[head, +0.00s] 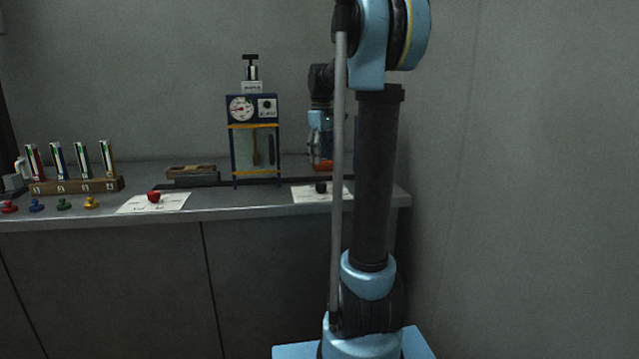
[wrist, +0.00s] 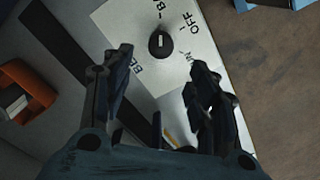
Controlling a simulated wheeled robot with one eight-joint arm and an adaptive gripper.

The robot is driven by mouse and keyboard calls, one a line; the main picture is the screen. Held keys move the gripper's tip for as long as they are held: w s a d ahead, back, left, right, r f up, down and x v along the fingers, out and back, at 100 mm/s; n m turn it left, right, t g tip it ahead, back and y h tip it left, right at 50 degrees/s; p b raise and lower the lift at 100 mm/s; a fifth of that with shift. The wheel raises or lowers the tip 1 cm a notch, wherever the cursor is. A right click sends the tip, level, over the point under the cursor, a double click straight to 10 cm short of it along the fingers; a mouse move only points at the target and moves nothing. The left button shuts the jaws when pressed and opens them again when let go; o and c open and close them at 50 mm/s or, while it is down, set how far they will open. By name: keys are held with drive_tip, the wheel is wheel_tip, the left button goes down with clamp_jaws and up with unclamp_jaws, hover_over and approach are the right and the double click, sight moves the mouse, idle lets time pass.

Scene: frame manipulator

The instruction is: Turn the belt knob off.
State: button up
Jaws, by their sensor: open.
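The belt knob (wrist: 160,43) is a small round black knob with a short white mark. It sits on a white card (wrist: 120,20) printed with a partly hidden "BELT" label and "OFF"; another word near the right finger is mostly covered.
An orange block-like holder (wrist: 30,85) lies left in the wrist view. A blue framed machine with a gauge (head: 255,135) stands left of my gripper. A red knob (head: 154,196), several coloured knobs and a tube rack (head: 75,186) are farther left. The counter's front edge is close.

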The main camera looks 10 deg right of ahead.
sight(321, 183)
wheel_tip(321, 183, down, 10)
drive_tip(key=shift+r, duration=0.15)
idle(0.3)
